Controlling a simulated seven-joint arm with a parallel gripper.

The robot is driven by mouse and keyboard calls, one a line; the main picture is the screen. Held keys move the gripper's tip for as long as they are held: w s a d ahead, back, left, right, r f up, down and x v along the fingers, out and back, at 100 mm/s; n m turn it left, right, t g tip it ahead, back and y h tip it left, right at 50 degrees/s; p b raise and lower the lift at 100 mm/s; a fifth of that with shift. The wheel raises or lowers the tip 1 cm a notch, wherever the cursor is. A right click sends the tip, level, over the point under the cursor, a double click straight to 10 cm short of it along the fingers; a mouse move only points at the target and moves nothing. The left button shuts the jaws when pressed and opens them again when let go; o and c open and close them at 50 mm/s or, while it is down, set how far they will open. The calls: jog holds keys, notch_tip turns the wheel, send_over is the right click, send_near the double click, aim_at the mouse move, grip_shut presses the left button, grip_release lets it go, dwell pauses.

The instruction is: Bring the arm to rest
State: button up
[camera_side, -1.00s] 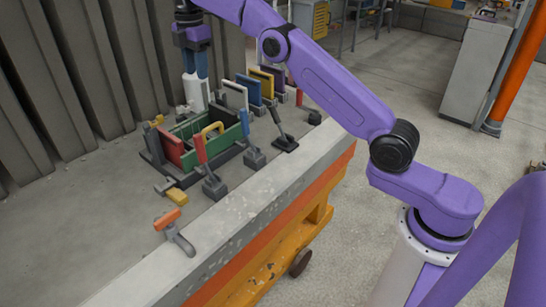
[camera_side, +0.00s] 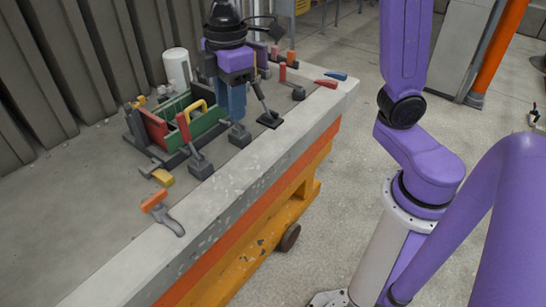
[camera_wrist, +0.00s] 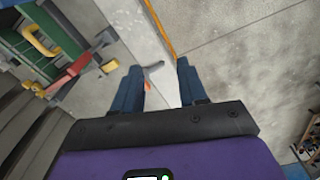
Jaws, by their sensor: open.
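My gripper (camera_side: 232,112) is in the side view, pointing down above the bench beyond the panel mould. Its blue fingers are apart with nothing between them, as the wrist view also shows (camera_wrist: 159,68). The panel mould (camera_side: 205,127) is a green-sided box with a red end and a yellow handle. It stands on the bench left of my gripper, and in the wrist view it is at the upper left (camera_wrist: 35,50). My gripper hides part of the bench behind it.
Red-handled clamps (camera_side: 200,165) line the mould's near side. An orange-handled clamp (camera_side: 162,212) lies nearer. A white cylinder (camera_side: 177,66) stands behind the mould. Red and blue pieces (camera_side: 326,84) lie near the bench's right end. The near-left bench top (camera_side: 60,220) is clear.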

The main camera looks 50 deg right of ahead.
jog(key=s+d+f+m, duration=0.1)
jog(key=s+d+f, duration=0.3)
jog(key=s, duration=0.6)
jog(key=s+d+f, duration=0.4)
jog(key=s+d, duration=0.2)
jog(key=s, duration=0.3)
jog(key=shift+s+d+m, duration=0.2)
jog(key=shift+s+m, duration=0.15)
jog(key=shift+m, duration=0.05)
